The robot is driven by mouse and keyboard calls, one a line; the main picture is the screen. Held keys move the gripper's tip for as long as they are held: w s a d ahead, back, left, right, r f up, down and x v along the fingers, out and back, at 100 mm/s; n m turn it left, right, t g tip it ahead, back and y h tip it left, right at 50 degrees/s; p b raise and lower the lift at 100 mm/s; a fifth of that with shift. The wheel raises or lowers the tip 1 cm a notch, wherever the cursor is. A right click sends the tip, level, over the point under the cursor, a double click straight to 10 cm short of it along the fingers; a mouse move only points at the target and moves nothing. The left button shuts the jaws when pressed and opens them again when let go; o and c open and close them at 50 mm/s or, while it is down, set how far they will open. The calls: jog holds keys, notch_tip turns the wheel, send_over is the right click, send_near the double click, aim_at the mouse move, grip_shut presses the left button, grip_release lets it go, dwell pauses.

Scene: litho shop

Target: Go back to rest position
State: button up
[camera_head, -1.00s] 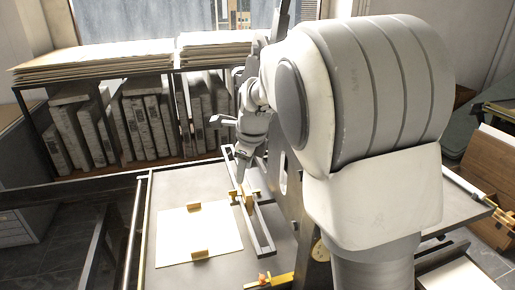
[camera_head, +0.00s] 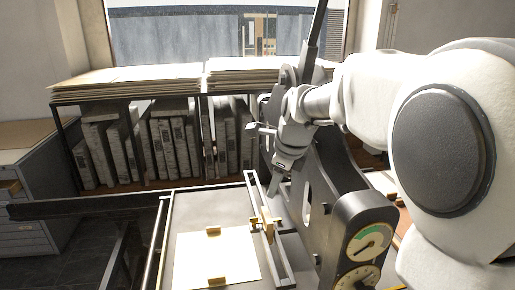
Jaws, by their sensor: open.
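My gripper (camera_head: 274,186) is at the end of my white arm, above the press bed and close to the metal bar frame. Its jaws are small and dark in this view, and it holds nothing that I can see. My arm hides much of the right side.
A rack (camera_head: 205,140) of grey slabs stands behind the bed, with stacked paper (camera_head: 130,82) on top. A post with dial gauges (camera_head: 365,240) stands close beside my arm. A drawer cabinet (camera_head: 30,190) is at left. A dark rail (camera_head: 85,205) reaches left of the bed.

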jog(key=s+d+n, duration=0.3)
jog(key=s+n, duration=0.8)
jog(key=s, duration=0.2)
jog(key=s+d+n+t+h, duration=0.1)
jog(key=s+d+n, duration=0.2)
jog(key=s+n, duration=0.9)
jog(key=shift+s+d+f, duration=0.15)
jog(key=shift+s+d, duration=0.1)
jog(key=shift+s, duration=0.95)
jog(key=shift+s, duration=0.15)
